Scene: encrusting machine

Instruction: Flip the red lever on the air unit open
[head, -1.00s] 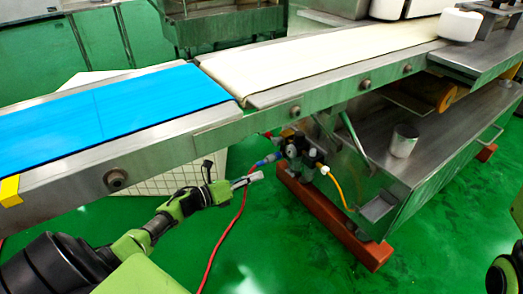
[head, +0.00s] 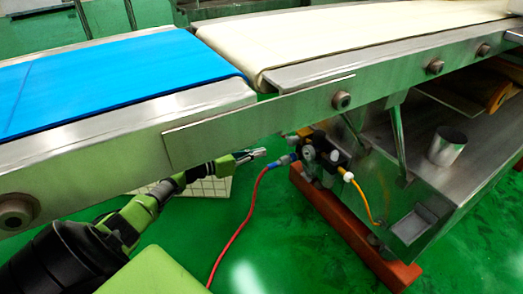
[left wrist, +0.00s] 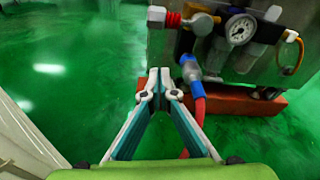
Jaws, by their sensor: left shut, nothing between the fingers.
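The air unit (head: 328,156) is mounted under the conveyor at the end of a steel frame, with dark bodies, a round gauge and fittings. In the left wrist view its gauge (left wrist: 238,30) is at the upper right. A small red part, apparently the red lever (left wrist: 174,19), sticks out on the unit's left side; whether it is open or closed I cannot tell. My left gripper (head: 262,153) is shut and empty, just left of the air unit and apart from it. In the left wrist view its fingertips (left wrist: 159,82) are together below the red part. My right gripper is not in view.
A blue connector (left wrist: 189,68) with a red hose (head: 240,225) hangs close right of my left fingertips. A yellow hose (head: 366,197) runs from the unit's right. The conveyor's steel side rail (head: 250,120) passes above my gripper. Green floor (head: 280,240) below is free.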

